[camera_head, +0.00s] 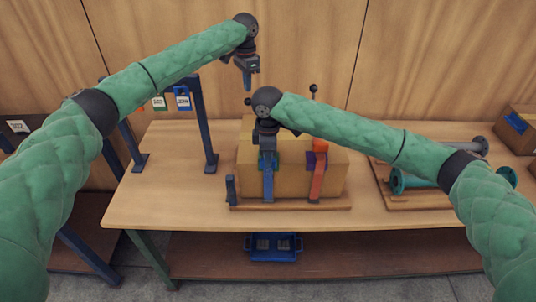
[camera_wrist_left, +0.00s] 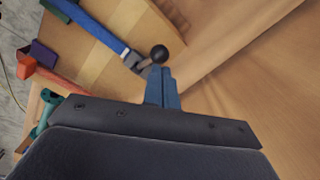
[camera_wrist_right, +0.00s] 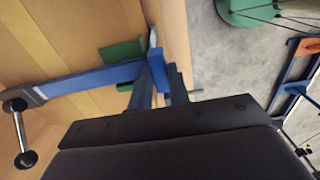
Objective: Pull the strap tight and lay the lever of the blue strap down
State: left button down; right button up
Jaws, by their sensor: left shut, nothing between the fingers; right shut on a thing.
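A blue strap (camera_head: 268,185) runs over a cardboard box (camera_head: 334,182) and down its front face, across a green corner piece (camera_wrist_right: 122,52). On top, the strap (camera_wrist_right: 95,77) ends at a dark buckle with a lever; its black ball knob (camera_wrist_right: 26,160) stands off the box, also seen in the head view (camera_head: 248,101) and left wrist view (camera_wrist_left: 158,53). My left gripper (camera_head: 248,84) is shut and empty just above the knob. My right gripper (camera_head: 266,148) is shut on the blue strap at the box's top front edge; the exact grip is partly hidden.
An orange-red strap (camera_head: 317,183) with a purple corner piece and an upright knobbed lever (camera_head: 314,88) is to the right. A blue frame with tags (camera_head: 208,125) stands left. A pipe board (camera_head: 420,198) lies right. The front table strip is clear.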

pick_arm(q)
jog(key=shift+a+f, duration=0.15)
jog(key=shift+f, duration=1.25)
jog(key=shift+a+f, duration=0.15)
jog(key=shift+f, duration=1.25)
pick_arm(e)
jog(key=shift+s, duration=0.15)
pick_arm(q)
jog(key=shift+r, duration=3.05)
jog(key=shift+s, duration=0.1)
pick_arm(e)
jog(key=o, duration=0.8)
pick_arm(q)
jog(key=shift+f+b, duration=0.4)
pick_arm(e)
jog(key=shift+r, duration=0.5)
pick_arm(q)
notch_tip(320, 180, down, 2)
jog(key=shift+f+b, duration=0.2)
jog(key=shift+b, duration=1)
pick_arm(e)
notch_tip(320, 180, up, 6)
jog(key=shift+f, duration=0.15)
jog(key=shift+r, duration=0.6)
